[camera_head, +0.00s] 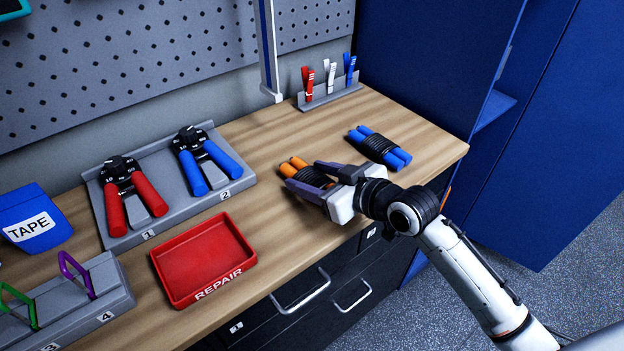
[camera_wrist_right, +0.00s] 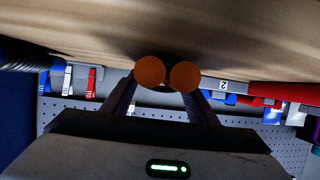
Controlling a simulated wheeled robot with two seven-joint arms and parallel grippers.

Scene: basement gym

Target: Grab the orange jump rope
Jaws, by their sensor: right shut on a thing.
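The orange jump rope (camera_head: 288,168) has two orange handles with a black cord wound around them. It is on or just above the wooden bench top, at the middle of the head view. My right gripper (camera_head: 314,178) is shut on it, with one finger on each side of the bundle. In the right wrist view the round ends of the orange handles (camera_wrist_right: 150,72) show between the fingertips (camera_wrist_right: 162,88). The cord is partly hidden by the fingers. I cannot tell whether the rope touches the bench. My left gripper is not in view.
A blue jump rope (camera_head: 380,146) lies just right of my gripper. A red REPAIR tray (camera_head: 203,259) and a grey holder with red and blue hand grips (camera_head: 205,160) stand to the left. Clips stand in a rack (camera_head: 332,98) behind. A tall blue cabinet (camera_head: 430,60) is at the right.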

